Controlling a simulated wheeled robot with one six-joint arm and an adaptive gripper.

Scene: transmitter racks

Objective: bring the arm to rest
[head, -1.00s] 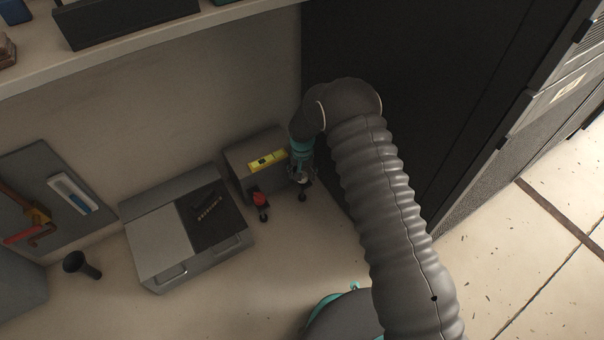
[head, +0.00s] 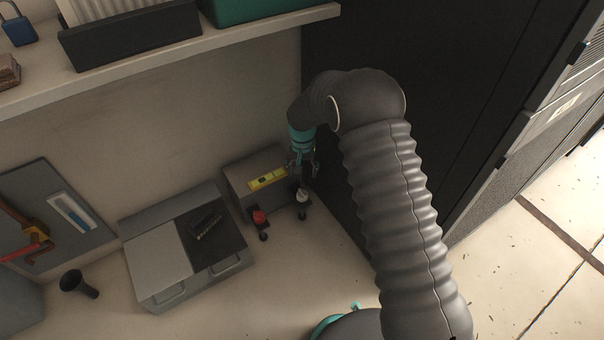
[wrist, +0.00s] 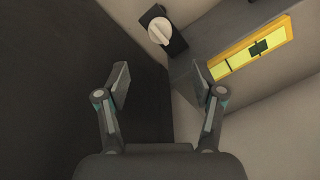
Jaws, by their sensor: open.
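My arm (head: 405,210), in a ribbed grey sleeve, reaches up from the bottom of the head view and bends over to the left. My gripper (head: 302,176) hangs from it by a teal wrist band, just above and beside a grey box (head: 236,184). In the wrist view my gripper (wrist: 165,84) has its two fingers spread wide with nothing between them. A white knob on a dark base (wrist: 160,30) lies beyond the fingertips, apart from them; it also shows in the head view (head: 302,196).
A shelf (head: 190,45) runs above. A tall dark cabinet (head: 400,50) stands close behind my arm.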

